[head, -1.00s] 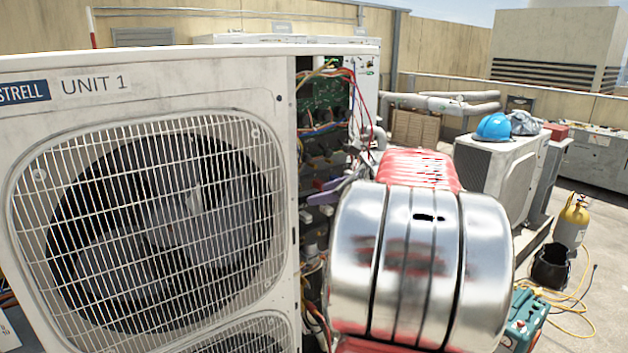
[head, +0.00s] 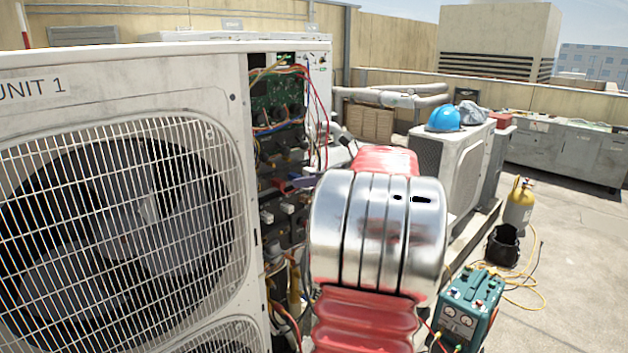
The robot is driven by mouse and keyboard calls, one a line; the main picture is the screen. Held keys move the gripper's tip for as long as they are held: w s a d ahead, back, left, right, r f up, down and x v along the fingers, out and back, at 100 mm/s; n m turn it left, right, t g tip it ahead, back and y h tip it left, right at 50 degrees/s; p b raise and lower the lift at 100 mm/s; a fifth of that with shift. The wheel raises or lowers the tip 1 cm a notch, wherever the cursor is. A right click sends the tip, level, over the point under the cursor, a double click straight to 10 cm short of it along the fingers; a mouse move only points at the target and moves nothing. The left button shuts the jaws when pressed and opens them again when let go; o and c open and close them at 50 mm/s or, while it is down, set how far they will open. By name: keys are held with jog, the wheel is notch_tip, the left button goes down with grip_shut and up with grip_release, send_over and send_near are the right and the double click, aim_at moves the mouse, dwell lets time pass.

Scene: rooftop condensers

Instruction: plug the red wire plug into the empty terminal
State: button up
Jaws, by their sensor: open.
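In the head view, the open electrical bay (head: 283,130) of the condenser marked Unit 1 shows a green circuit board (head: 280,95) above dark rows of parts. A red wire (head: 324,100) loops out from the top of the bay and hangs down its right side. I cannot make out its plug or the empty terminal; both are too small or hidden. My red and silver arm reaches towards the bay and covers part of its right and lower side.
Unit 1's fan grille (head: 110,230) fills the left. Open roof floor lies far right.

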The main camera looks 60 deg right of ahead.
aim_at(283, 183)
jog(key=x, duration=1.1)
jog(key=shift+w+f, duration=0.1)
jog(key=shift+w, duration=0.25)
jog(key=shift+c, duration=0.2)
grip_shut()
dwell(0.6)
